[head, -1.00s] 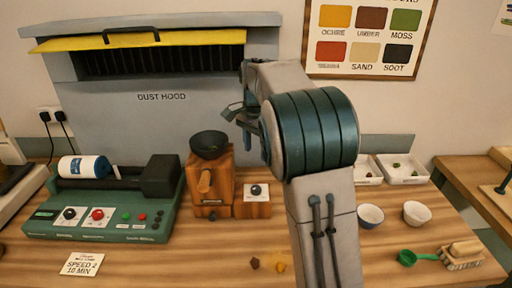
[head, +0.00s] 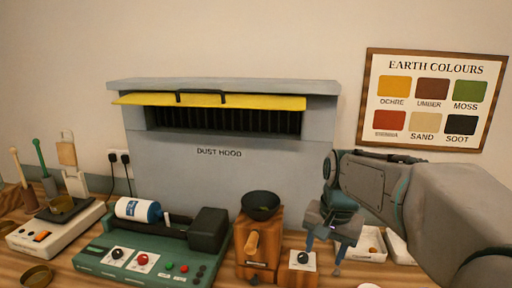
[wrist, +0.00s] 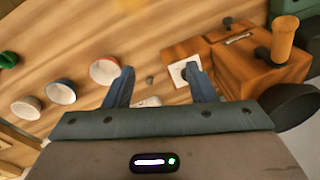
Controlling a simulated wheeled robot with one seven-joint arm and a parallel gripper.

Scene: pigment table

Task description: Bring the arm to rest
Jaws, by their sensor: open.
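My arm reaches in from the right in the head view. My gripper (head: 334,248) hangs at its end, right of the wooden grinder (head: 256,240) and above the table. In the wrist view my gripper (wrist: 160,88) is open, its two fingers apart with nothing held between them. The small wooden switch box (head: 301,262) stands near the fingers in the head view. The wrist view shows its pale plate with a dark knob near the right finger. I cannot tell the exact gap between them.
The green roller machine (head: 150,250) stands left of the grinder, with a dust hood (head: 230,160) behind. White trays (head: 372,245) lie behind my gripper. Several bowls (wrist: 60,92) stand on the table (wrist: 130,30) in the wrist view. A scale (head: 55,230) is at far left.

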